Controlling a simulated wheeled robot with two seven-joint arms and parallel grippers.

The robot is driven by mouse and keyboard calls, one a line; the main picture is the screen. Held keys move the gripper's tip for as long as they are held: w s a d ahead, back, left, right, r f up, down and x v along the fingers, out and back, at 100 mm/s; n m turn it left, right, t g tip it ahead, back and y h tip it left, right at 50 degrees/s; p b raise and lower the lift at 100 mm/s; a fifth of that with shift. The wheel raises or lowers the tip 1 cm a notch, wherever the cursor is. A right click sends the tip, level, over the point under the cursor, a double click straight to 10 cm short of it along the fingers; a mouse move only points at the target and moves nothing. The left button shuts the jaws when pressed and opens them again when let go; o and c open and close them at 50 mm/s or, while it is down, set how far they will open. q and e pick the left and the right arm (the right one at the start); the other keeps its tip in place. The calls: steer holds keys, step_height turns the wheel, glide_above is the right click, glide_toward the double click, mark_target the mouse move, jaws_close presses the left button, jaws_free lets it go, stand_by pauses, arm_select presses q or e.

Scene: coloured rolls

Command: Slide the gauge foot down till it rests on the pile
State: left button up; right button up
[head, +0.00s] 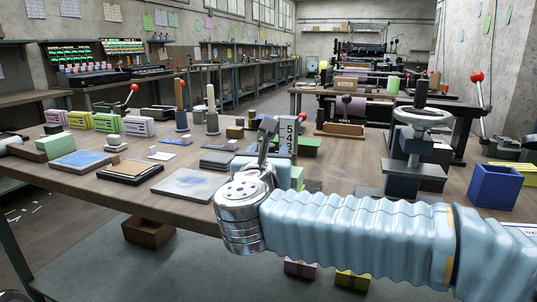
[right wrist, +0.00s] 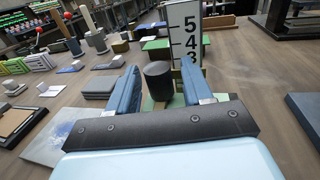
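The scale also shows in the right wrist view (right wrist: 187,28), just beyond the fingers. My right gripper (head: 268,128) is in front of the scale, pointing at it. In the right wrist view its two blue fingers (right wrist: 160,72) are apart, with a dark round knob or post (right wrist: 158,82) between them. Gaps show on both sides of it. Green surface shows below the knob. The foot and pile cannot be made out clearly. My left gripper is not in view.
A grey slab (head: 186,185), a framed brown board (head: 130,171) and a blue-topped pad (head: 80,160) lie to the left. A press with a handwheel (head: 420,118) and a blue bin (head: 494,186) stand to the right. Upright posts (head: 211,105) stand behind.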

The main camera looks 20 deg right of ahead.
steer(key=b+v, duration=0.2)
steer(key=v, duration=1.1)
steer(key=shift+s+a, duration=0.15)
steer(key=shift+s, duration=0.2)
